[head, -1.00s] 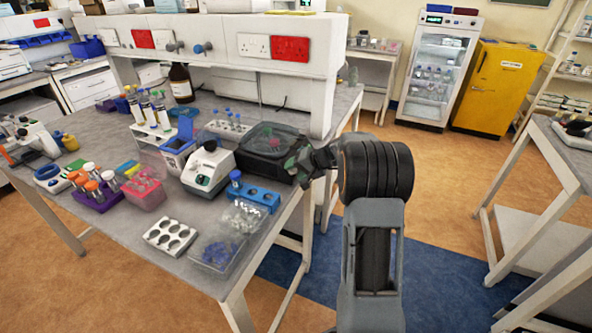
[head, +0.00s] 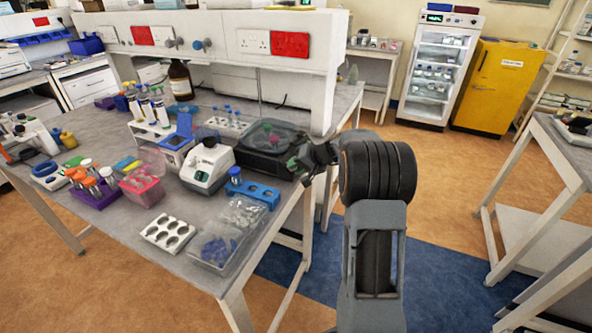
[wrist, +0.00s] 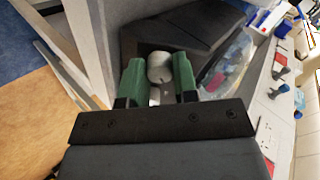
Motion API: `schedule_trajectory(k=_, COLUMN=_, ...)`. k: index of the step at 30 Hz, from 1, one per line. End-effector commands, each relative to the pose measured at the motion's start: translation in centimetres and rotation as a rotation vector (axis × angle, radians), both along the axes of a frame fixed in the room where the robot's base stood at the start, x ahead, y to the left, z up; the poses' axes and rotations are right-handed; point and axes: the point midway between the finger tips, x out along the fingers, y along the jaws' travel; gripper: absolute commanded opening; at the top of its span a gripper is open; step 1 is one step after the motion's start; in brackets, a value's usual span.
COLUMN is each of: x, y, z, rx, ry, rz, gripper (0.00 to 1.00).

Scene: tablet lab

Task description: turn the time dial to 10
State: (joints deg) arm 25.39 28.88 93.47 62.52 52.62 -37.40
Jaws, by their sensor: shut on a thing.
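The black device with a clear lid (head: 262,150) stands at the right end of the bench, and its dark body also shows in the wrist view (wrist: 205,30). A round grey-white dial (wrist: 160,68) sits on it in the wrist view, between my green fingers. My gripper (wrist: 158,72) is shut on this dial, one finger on each side. In the head view my gripper (head: 303,162) is at the right side of the device, and the dial is hidden there. No dial markings are legible, so its setting cannot be read.
A white instrument (head: 208,166), a blue tube rack (head: 252,192) and a clear box (head: 228,232) crowd the bench left of the device. A white socket panel (head: 225,45) rises behind it.

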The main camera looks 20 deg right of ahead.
Motion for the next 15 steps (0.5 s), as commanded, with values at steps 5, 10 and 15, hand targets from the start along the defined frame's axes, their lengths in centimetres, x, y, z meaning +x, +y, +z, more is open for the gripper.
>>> schedule_trajectory(k=5, x=0.0, y=-0.04, z=-1.13, rx=-0.072, ry=-0.069, rz=0.071, gripper=0.04)
schedule_trajectory(k=10, x=-0.01, y=-0.07, z=-1.3, rx=-0.165, ry=-0.154, rz=0.165, gripper=0.04)
schedule_trajectory(k=15, x=-0.03, y=-0.08, z=-1.2, rx=-0.26, ry=-0.241, rz=0.262, gripper=0.04)
